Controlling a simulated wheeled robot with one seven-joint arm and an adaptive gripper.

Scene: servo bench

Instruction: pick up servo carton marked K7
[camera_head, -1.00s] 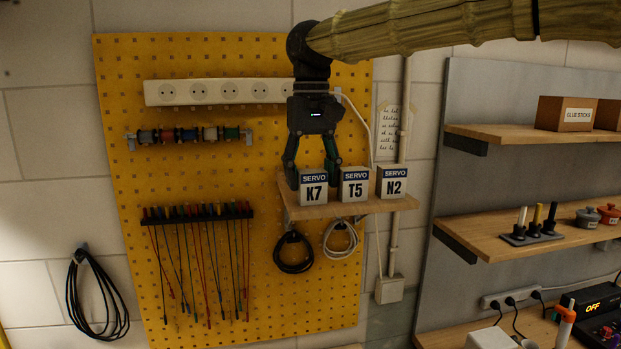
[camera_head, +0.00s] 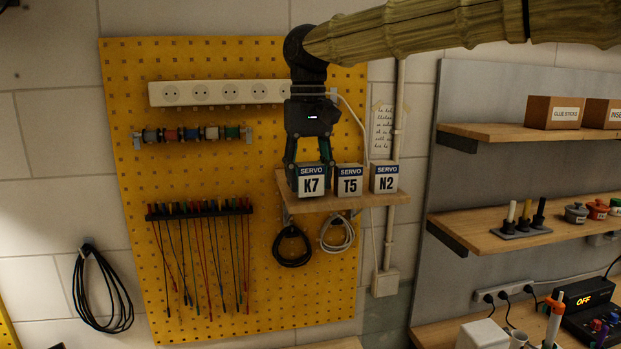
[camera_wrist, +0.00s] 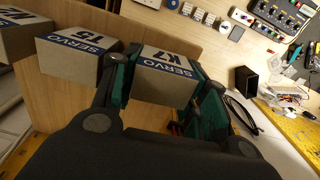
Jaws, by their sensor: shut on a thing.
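The servo carton marked K7 (camera_head: 311,186) stands at the left end of a small wooden shelf (camera_head: 345,202) on the yellow pegboard. It also shows in the wrist view (camera_wrist: 167,75), between my fingers. My gripper (camera_head: 309,172) points down from above and is shut on the K7 carton, one finger on each side. In the wrist view my gripper (camera_wrist: 160,90) has green-padded fingers against the carton's sides. I cannot tell whether the carton is clear of the shelf. The T5 carton (camera_head: 349,186) stands just right of it, and the N2 carton (camera_head: 384,184) is farther right.
A white socket strip (camera_head: 220,92) is behind my gripper, with wire spools (camera_head: 192,134) below it. Cable coils (camera_head: 292,247) hang under the shelf. A grey panel with wooden shelves (camera_head: 490,235) is at the right. The left finger's outer side faces open pegboard.

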